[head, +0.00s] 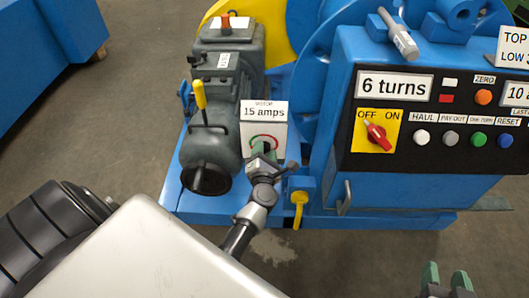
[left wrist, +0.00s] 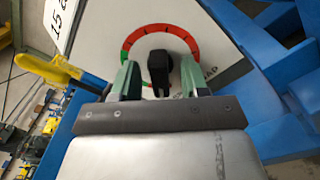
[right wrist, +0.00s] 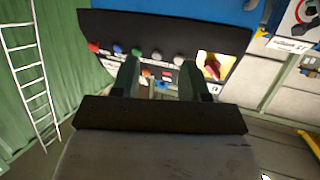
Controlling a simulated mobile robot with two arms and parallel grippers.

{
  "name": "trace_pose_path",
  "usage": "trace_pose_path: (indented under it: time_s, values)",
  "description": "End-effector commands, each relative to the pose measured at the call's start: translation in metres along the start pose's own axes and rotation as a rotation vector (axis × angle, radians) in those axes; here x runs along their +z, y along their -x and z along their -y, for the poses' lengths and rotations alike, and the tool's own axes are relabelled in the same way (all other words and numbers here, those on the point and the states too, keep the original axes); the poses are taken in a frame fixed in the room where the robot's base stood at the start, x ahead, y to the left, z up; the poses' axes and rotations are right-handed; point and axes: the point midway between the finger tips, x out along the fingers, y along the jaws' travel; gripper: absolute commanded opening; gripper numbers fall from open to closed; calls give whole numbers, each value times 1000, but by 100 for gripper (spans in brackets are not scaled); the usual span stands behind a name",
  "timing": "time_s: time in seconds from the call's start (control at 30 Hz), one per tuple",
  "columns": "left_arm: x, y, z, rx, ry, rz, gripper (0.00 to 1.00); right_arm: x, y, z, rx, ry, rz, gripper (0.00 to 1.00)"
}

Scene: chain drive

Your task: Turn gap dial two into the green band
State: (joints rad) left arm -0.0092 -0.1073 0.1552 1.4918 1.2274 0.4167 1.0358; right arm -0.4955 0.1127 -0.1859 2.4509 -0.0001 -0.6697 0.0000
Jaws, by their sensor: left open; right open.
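A dial with a black knob (left wrist: 160,68) sits on a white plate, inside a ring (left wrist: 178,31) coloured red and green. In the head view the same ring (head: 273,138) shows under a "15 amps" display (head: 264,112). My left gripper (head: 264,155) is in front of the dial. In the left wrist view its open fingers (left wrist: 158,80) stand on either side of the knob, with a gap showing. Part of the plate's lettering is hidden, so I cannot read which dial this is. My right gripper (head: 446,278) is open and empty at the bottom right.
A blue control box (head: 395,190) with a red OFF/ON switch (head: 377,135), several buttons and a "6 turns" display stands to the right. A grey motor with a yellow lever (head: 200,95) stands left of the dial. A yellow handle (head: 299,205) hangs close beside my left gripper.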

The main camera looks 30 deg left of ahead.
Motion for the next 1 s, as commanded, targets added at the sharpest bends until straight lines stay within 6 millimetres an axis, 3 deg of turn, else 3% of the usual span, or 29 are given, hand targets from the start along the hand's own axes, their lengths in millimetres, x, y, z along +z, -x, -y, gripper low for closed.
trace_pose_path:
  time_s: [0.2,0.5,0.77,1.0]
  values:
    - [0,0,0,0,0,0,45,0,0,0,0,0,-1,45]
    - [0,0,0,0,0,0,0,0,0,0,0,0,-1,45]
    - [0,0,0,-1,-17,0,0,0,0,0,0,0,14,45]
    - [2,0,-1,-1,-120,0,0,25,11,-5,12,0,206,45]
